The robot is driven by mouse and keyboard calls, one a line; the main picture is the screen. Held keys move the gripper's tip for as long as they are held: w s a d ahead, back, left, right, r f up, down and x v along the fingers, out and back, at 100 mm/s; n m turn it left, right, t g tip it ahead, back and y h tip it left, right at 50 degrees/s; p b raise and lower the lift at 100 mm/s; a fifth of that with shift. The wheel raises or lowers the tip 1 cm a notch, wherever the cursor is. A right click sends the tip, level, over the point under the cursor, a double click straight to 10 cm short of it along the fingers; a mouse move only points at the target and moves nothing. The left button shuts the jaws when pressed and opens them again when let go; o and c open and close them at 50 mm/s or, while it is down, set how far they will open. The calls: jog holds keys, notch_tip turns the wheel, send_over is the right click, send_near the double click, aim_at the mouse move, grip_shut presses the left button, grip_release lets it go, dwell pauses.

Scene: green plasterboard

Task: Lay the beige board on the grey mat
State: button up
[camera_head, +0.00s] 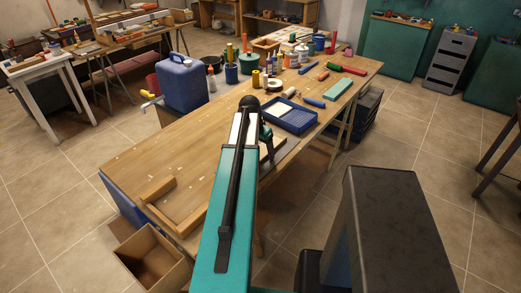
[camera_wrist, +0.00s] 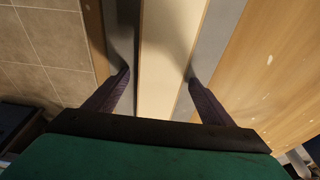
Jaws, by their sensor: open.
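In the wrist view the beige board (camera_wrist: 166,55) is a long pale strip running away from me. It lies over the grey mat (camera_wrist: 214,38), which shows as a grey band on each side of it. My gripper (camera_wrist: 158,77) is open, with one dark finger on each side of the board. The fingers appear apart from the board's edges; I cannot tell their exact height. The board's near end is hidden behind my gripper body.
A wooden box (camera_head: 150,262) stands below the near edge.

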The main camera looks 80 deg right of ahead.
jog(key=shift+r, duration=0.1)
jog(key=b+v, duration=0.3)
jog(key=v, duration=1)
jog(key=shift+r, duration=0.35)
jog(key=shift+a, duration=0.1)
dwell(0.8)
